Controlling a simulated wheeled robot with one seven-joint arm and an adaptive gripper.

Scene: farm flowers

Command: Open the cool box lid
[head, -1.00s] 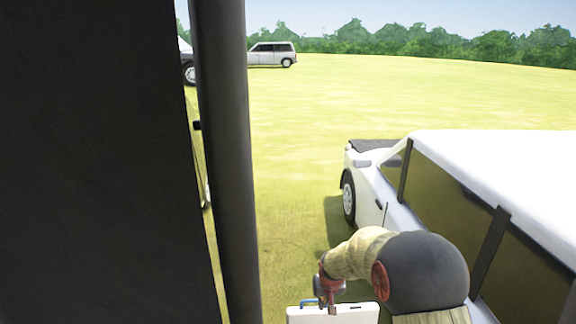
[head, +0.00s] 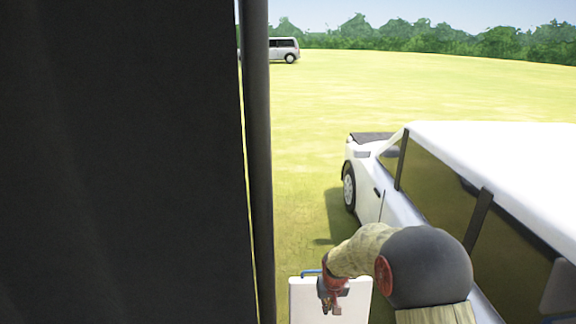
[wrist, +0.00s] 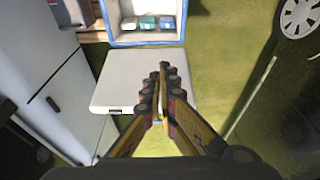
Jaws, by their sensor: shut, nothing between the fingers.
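The cool box (wrist: 113,40) shows at the top of the wrist view, with a blue rim and an open top; white, green and blue items lie inside. Its white lid (wrist: 110,78) is swung clear of the opening, extending from the box's near edge, with a small dark latch mark on it. In the head view the white lid (head: 306,305) shows at the bottom, cut off by the frame, with a blue bar (head: 311,272) behind its top edge. My gripper (wrist: 163,70) is shut and empty, in front of the lid's right part; whether it touches cannot be told. It also shows in the head view (head: 335,306).
A white car (head: 400,200) stands close to my arm's right. A dark post (head: 257,170) and a dark panel (head: 120,160) block the left. Grass (head: 420,88) lies open beyond.

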